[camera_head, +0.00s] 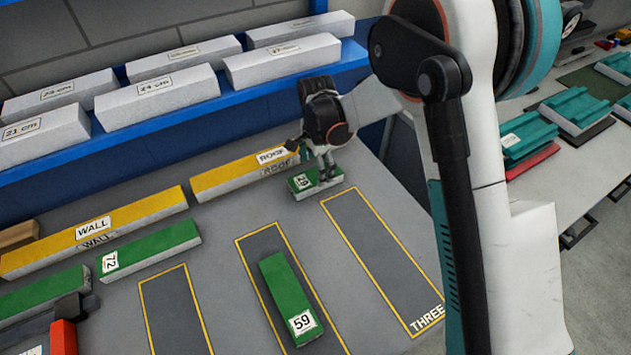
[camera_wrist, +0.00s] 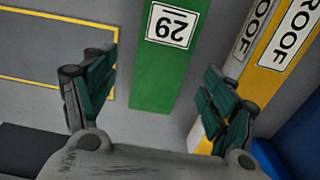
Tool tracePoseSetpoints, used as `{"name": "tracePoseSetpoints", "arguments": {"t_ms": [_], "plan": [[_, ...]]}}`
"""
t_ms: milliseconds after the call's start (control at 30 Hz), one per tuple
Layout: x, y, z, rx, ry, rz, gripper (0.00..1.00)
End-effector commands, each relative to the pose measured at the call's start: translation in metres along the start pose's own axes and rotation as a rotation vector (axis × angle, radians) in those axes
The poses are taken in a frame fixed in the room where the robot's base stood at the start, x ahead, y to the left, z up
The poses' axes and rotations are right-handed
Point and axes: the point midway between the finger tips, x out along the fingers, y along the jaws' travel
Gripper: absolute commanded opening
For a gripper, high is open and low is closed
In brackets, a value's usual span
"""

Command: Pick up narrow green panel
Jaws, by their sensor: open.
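A green panel (camera_head: 333,187) with a white number label lies on the grey table at the end of the yellow ROOF panel, under my gripper (camera_head: 324,172). In the wrist view the same green panel (camera_wrist: 158,75) lies between my open fingers (camera_wrist: 157,82), its near end in front of the palm. The fingers stand apart on either side of it; I cannot tell how far above the table they are. Other green panels are one labelled 59 (camera_head: 282,285), one labelled 72 (camera_head: 155,247) and one at the left edge (camera_head: 45,292). Which is the narrow one is not clear.
Yellow-topped panels marked ROOF (camera_head: 230,178) and WALL (camera_head: 140,212) lie along the back. Panel 59 lies in the middle yellow-outlined bay; bay THREE (camera_head: 375,250) is empty. A blue shelf (camera_head: 215,105) holds several white blocks behind.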

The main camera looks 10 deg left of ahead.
Motion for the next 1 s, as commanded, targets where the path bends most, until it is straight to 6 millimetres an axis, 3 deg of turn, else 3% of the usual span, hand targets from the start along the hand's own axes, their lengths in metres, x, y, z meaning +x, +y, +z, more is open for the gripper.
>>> {"name": "tracePoseSetpoints", "arguments": {"t_ms": [300, 567, 800, 1000], "plan": [[0.044, -0.002, 0.002, 0.0, 0.0, 0.0, 0.78], [0.047, -0.002, 0.002, 0.0, 0.0, 0.0, 0.78], [0.046, -0.002, 0.002, 0.0, 0.0, 0.0, 0.29], [0.046, -0.002, 0.002, 0.0, 0.0, 0.0, 0.29]]}}
